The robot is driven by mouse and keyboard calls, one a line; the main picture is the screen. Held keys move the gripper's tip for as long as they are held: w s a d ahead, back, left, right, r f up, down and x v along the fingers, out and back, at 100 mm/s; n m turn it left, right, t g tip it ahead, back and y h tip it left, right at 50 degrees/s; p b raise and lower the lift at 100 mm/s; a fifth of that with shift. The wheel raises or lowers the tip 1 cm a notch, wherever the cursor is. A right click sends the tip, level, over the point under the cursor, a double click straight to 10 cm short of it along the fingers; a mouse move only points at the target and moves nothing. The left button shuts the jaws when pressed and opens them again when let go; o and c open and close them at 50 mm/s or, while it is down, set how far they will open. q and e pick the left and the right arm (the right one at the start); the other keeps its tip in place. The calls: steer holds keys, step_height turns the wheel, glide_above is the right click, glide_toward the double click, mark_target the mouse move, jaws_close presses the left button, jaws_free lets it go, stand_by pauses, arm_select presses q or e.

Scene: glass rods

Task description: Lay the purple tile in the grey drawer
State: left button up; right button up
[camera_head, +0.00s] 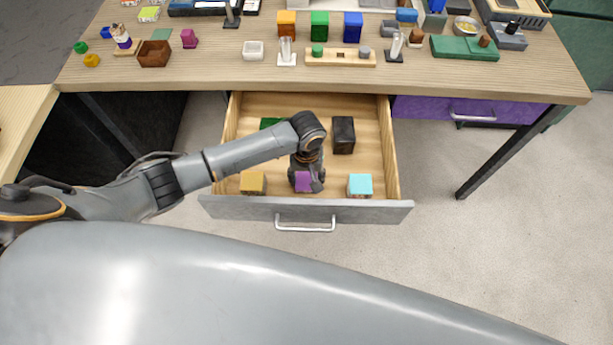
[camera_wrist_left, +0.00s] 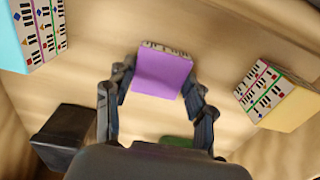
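The grey-fronted drawer (camera_head: 346,209) is pulled out under the desk, with a light wooden inside. My left gripper (camera_head: 306,182) reaches down into it near the front, between a yellow block and a cyan block. Its fingers stand close on both sides of the purple tile (camera_head: 303,182) and appear shut on it. In the left wrist view the purple tile (camera_wrist_left: 163,75) sits between the fingertips (camera_wrist_left: 161,85), with a patterned edge at its far side. Whether it touches the drawer floor is unclear. My right gripper is not in view.
In the drawer are the yellow block (camera_head: 253,182), the cyan block (camera_head: 360,185), a black block (camera_head: 344,135) and a green thing (camera_head: 270,123), partly hidden by my arm. The desk (camera_head: 200,75) above holds many small objects. A purple drawer (camera_head: 470,109) beside it is shut.

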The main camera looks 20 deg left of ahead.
mark_target(306, 181)
arm_select(q)
steer(key=o, duration=0.3)
steer(key=shift+o, duration=0.6)
step_height(306, 181, up, 12)
steer(key=shift+r, duration=0.2)
steer(key=shift+f, duration=0.1)
